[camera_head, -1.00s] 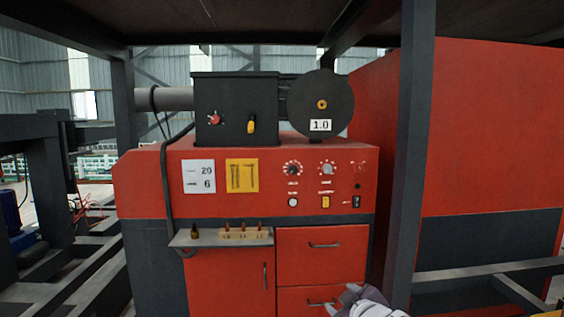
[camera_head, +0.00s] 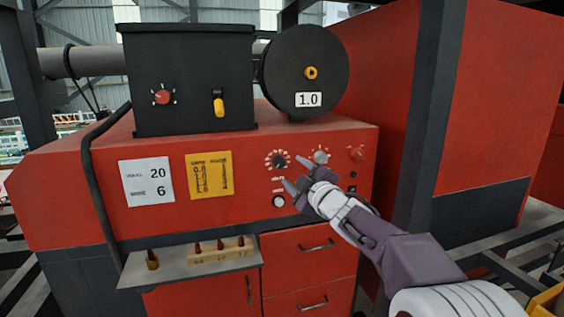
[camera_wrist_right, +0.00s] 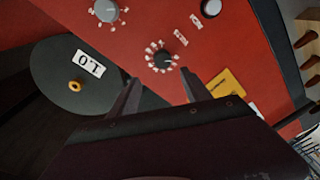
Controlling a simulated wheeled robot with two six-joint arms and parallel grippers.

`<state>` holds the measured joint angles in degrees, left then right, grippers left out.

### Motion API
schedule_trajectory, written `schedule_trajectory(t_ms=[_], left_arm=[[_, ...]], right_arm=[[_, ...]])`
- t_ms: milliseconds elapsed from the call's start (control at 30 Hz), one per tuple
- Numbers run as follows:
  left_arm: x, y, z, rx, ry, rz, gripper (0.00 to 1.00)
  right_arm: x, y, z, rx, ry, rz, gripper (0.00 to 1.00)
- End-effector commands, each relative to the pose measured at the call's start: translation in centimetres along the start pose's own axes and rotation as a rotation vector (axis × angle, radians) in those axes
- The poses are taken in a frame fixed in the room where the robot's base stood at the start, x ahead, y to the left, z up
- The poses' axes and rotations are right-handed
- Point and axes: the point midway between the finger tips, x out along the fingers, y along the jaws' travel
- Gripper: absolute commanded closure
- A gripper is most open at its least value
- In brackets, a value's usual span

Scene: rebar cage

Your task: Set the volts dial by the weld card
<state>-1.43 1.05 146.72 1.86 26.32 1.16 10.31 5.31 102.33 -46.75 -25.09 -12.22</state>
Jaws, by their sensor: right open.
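A black dial (camera_head: 278,160) with a ring of white marks sits on the red welder panel; its label is too small to read surely. A grey dial (camera_head: 320,157) sits to its right. The black dial also shows in the wrist view (camera_wrist_right: 161,60), ahead of and between my fingers. My right gripper (camera_head: 293,172) is open and empty, just right of and below the black dial; I see no contact. A white card (camera_head: 146,183) on the panel shows 20 and 6. A yellow card (camera_head: 210,175) carries two columns of small figures. My left gripper is out of view.
A black feeder box (camera_head: 190,80) with a red knob and yellow switch stands on top, beside a spool (camera_head: 304,70) marked 1.0. A white button (camera_head: 279,201) is below the dial. A shelf (camera_head: 190,265) with small nozzles juts out lower left. A dark post (camera_head: 440,120) stands right.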

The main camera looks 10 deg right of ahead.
Motion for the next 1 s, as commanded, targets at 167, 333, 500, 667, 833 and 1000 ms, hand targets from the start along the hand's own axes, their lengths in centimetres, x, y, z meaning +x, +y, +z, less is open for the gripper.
schedule_trajectory(t_ms=[167, 333, 500, 667, 833, 1000], left_arm=[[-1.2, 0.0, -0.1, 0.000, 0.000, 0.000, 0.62], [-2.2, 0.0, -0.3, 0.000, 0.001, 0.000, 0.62], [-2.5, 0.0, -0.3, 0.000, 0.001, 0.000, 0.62], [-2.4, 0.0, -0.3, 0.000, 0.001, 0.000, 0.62], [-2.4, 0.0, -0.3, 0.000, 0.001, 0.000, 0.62], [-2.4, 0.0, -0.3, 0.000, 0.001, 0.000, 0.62]], right_arm=[[3.8, 0.0, -0.1, 0.002, 0.000, -0.004, 0.44], [6.9, 0.1, -0.1, 0.002, -0.001, -0.003, 0.44], [8.2, -0.1, 0.0, 0.000, -0.001, -0.002, 0.44], [8.2, -0.1, 0.0, 0.001, -0.001, -0.002, 0.44], [8.2, -0.1, 0.0, 0.001, -0.001, -0.002, 0.72], [8.2, -0.2, 0.1, 0.001, -0.002, -0.002, 1.00]])
